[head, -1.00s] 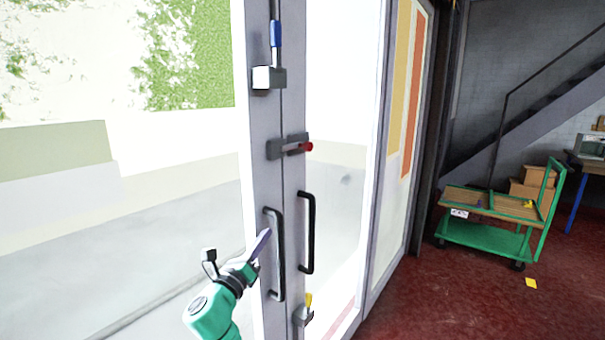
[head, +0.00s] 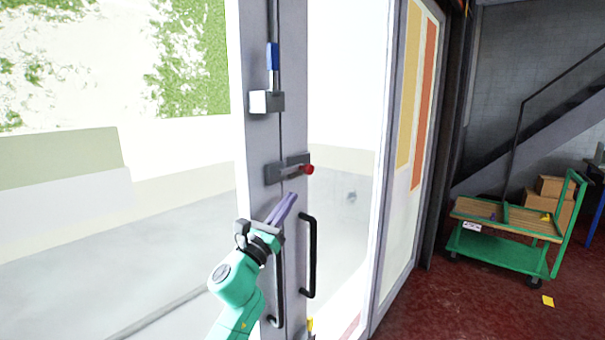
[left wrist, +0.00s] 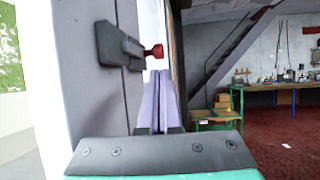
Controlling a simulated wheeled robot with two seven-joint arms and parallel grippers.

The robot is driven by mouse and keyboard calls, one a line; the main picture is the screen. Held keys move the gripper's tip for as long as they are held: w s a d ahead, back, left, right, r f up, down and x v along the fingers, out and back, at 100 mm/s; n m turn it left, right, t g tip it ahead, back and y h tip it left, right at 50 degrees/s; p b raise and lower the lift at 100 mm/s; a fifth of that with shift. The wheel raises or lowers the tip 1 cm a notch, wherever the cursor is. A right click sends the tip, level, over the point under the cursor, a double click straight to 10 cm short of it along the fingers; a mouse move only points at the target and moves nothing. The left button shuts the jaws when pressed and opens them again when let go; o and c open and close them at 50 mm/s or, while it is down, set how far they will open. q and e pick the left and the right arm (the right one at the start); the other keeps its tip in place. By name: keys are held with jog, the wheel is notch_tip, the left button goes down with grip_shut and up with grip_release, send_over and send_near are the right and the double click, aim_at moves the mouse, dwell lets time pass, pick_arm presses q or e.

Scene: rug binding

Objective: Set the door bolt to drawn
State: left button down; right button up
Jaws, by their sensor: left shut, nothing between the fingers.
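The door bolt (head: 289,168) is a grey slide with a red knob (head: 308,169), mounted across the seam of the glass double door. In the left wrist view the bolt (left wrist: 118,45) is at the upper left, and its red knob (left wrist: 154,51) points right, just above and beyond the fingertips. My left gripper (head: 288,200) is shut and empty, with purple fingers close together. In the head view it is a little below the bolt, in front of the door, and appears apart from it. My right gripper is not in view.
Two black pull handles (head: 309,255) stand below the bolt; my left arm partly covers the left one. A blue-handled latch (head: 273,60) with a grey block is above. A green cart (head: 500,245) stands at the right on open red floor.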

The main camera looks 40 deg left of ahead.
aim_at(307, 173)
pick_arm(q)
jog(key=p+x, duration=0.1)
jog(key=x, duration=0.2)
jog(key=p+x, duration=0.2)
jog(key=x, duration=0.1)
jog(key=shift+a+r, duration=0.1)
jog(key=shift+r, duration=0.4)
jog(key=shift+w+p, duration=0.25)
jog(key=shift+p, duration=0.1)
jog(key=shift+w+f, duration=0.2)
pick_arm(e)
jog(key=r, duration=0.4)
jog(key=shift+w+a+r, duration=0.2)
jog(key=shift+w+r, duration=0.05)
pick_arm(q)
jog(key=w+b, duration=0.4)
jog(key=shift+w+a, duration=0.1)
jog(key=shift+r, duration=0.25)
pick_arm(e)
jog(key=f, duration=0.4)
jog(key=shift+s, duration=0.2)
